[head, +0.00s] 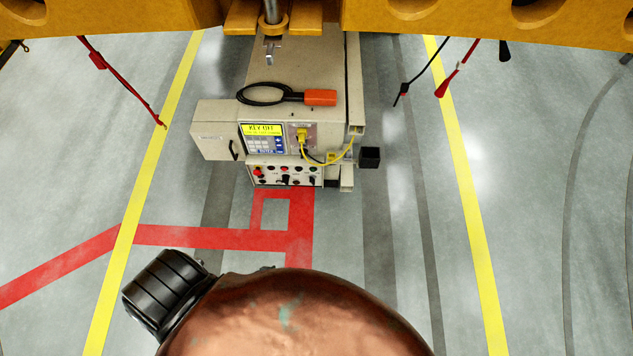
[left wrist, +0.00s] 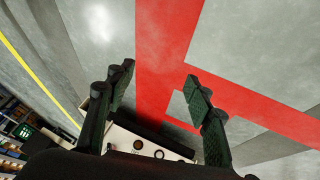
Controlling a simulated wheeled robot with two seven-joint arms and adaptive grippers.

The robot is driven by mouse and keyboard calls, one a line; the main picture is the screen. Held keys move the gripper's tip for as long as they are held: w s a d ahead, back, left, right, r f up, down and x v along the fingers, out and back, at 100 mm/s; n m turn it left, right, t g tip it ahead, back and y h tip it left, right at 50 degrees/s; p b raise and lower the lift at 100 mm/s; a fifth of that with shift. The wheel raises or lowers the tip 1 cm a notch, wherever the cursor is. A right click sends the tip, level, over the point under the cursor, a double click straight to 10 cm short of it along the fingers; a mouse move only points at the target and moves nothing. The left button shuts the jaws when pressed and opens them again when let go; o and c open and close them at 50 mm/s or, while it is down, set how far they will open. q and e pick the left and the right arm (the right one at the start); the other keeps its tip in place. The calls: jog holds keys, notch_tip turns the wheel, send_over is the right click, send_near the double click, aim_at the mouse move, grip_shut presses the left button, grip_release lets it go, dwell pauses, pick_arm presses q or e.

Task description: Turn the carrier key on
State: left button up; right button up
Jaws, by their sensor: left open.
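The carrier (head: 278,62) is a beige box-shaped vehicle in the middle of the head view. Its yellow display (head: 263,129) seems to read "KEY OFF". Below it is a control panel (head: 270,182) with red and black knobs; which one is the key is too small to tell. In the left wrist view, my left gripper (left wrist: 161,82) is open and empty, its two dark fingers apart over the floor. A pale panel (left wrist: 125,143) with round knobs shows low between the fingers, partly hidden by the gripper's body. My right gripper is not in view.
An orange handset (head: 320,97) with a black cable lies on top of the carrier. A yellow cable (head: 312,155) loops at its front. An orange beam (head: 470,22) crosses overhead, with red and black leads hanging. The floor before the carrier, marked in red (head: 210,238), is clear.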

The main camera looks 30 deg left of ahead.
pick_arm(q)
jog(key=w+f+n+t+b, duration=0.25)
jog(key=w+n+b, duration=0.25)
jog(key=w, duration=0.9)
jog(key=n+t+y+b, duration=0.6)
jog(key=n+y+b, duration=0.4)
jog(key=n+b, duration=0.75)
send_near(313, 184)
jog(key=w+a+n+p, duration=0.1)
jog(key=w+a+n, duration=0.1)
jog(key=x, duration=0.2)
jog(key=b+x, duration=0.1)
jog(key=x, duration=0.1)
jog(key=b+x, duration=0.1)
jog(key=x, duration=0.2)
jog(key=shift+w+d, duration=0.2)
jog(key=shift+d, duration=0.05)
jog(key=shift+w+a, duration=0.35)
jog(key=shift+w, duration=0.1)
jog(key=shift+r, duration=0.1)
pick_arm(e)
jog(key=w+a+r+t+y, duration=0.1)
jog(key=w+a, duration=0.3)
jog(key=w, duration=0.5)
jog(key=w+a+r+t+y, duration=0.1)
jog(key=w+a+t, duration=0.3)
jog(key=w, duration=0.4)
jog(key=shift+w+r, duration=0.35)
